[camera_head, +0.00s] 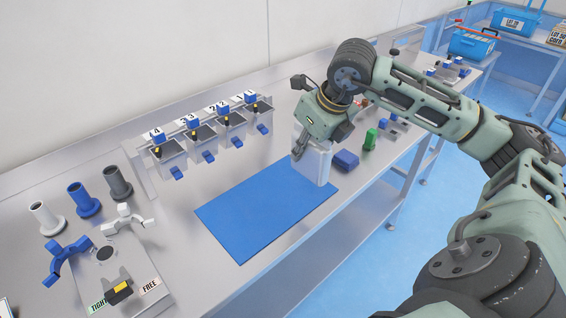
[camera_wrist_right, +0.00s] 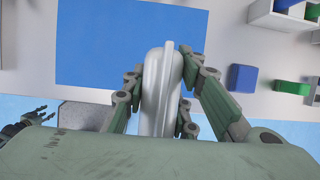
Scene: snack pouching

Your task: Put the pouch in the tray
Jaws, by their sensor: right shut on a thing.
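My right gripper (camera_head: 299,152) is shut on a pale, whitish pouch (camera_head: 317,168), held upright over the right end of the blue mat. The gripper hides the pouch's upper part in the head view. In the right wrist view, the pouch (camera_wrist_right: 157,75) stands between the fingers of my right gripper (camera_wrist_right: 164,72). I cannot tell whether its lower end touches the mat. A white tray-like holder (camera_wrist_right: 262,16) with blue and green pieces shows at the top right there; I cannot tell if it is the tray. My left gripper (camera_wrist_right: 38,116) shows small and dark at the lower left.
The blue mat (camera_head: 245,215) is otherwise bare. A blue block (camera_head: 346,160) and a green piece (camera_head: 371,138) stand right of the pouch. Several numbered bins (camera_head: 205,148) line the back. A fixture (camera_head: 122,270) and three spools are at the left. The bench's front edge is close.

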